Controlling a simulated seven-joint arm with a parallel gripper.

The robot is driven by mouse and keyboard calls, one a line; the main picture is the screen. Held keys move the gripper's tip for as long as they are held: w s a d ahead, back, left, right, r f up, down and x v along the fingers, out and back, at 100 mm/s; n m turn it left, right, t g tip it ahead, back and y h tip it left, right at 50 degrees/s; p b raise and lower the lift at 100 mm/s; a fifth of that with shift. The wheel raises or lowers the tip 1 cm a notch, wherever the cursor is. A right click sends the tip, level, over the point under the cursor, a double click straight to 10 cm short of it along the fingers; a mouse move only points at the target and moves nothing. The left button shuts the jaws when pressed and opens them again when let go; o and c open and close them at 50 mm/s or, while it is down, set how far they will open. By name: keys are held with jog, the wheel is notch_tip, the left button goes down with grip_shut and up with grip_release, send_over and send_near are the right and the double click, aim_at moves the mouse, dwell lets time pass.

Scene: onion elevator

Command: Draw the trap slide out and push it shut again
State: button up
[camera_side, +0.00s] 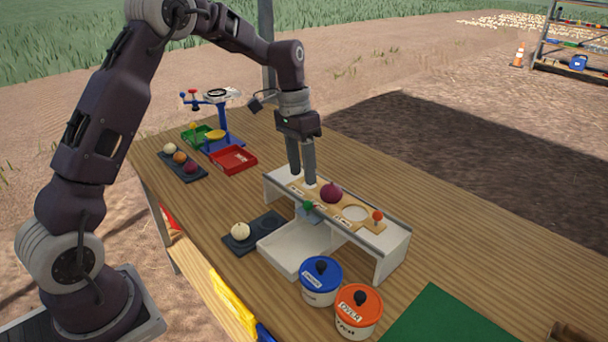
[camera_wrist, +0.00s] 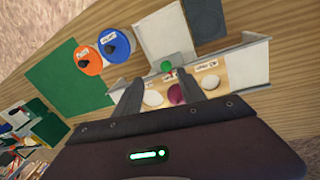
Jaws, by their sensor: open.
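A white stand (camera_side: 396,250) bears a tan board (camera_side: 336,209) with labels, a pale round hole and a purple onion (camera_side: 331,192); the onion also shows in the wrist view (camera_wrist: 176,95). A green knob (camera_side: 308,205) sits at the stand's front edge above a bluish plate, and an orange-red knob (camera_side: 378,215) at its right end. I cannot tell for sure which part is the trap slide. My gripper (camera_side: 302,183) points down, open and empty, above the left part of the board. In the wrist view the green knob (camera_wrist: 168,65) lies just beyond the fingertips (camera_wrist: 160,76).
A white tray (camera_side: 268,250) lies before the stand. Blue-lidded (camera_side: 321,272) and orange-lidded (camera_side: 358,308) pots stand at front right. A dark tray (camera_side: 262,222) holds a white onion (camera_side: 240,231). A blue scale (camera_side: 221,120) and red tray (camera_side: 233,158) are farther back.

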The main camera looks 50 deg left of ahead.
jog(key=f, duration=0.6)
jog(key=w+f, duration=0.1)
jog(key=f, duration=0.2)
jog(key=shift+d+f, duration=0.25)
jog(key=shift+d, duration=0.05)
grip_shut()
jog(key=s, duration=0.8)
jog(key=shift+s, duration=0.45)
dwell(1.0)
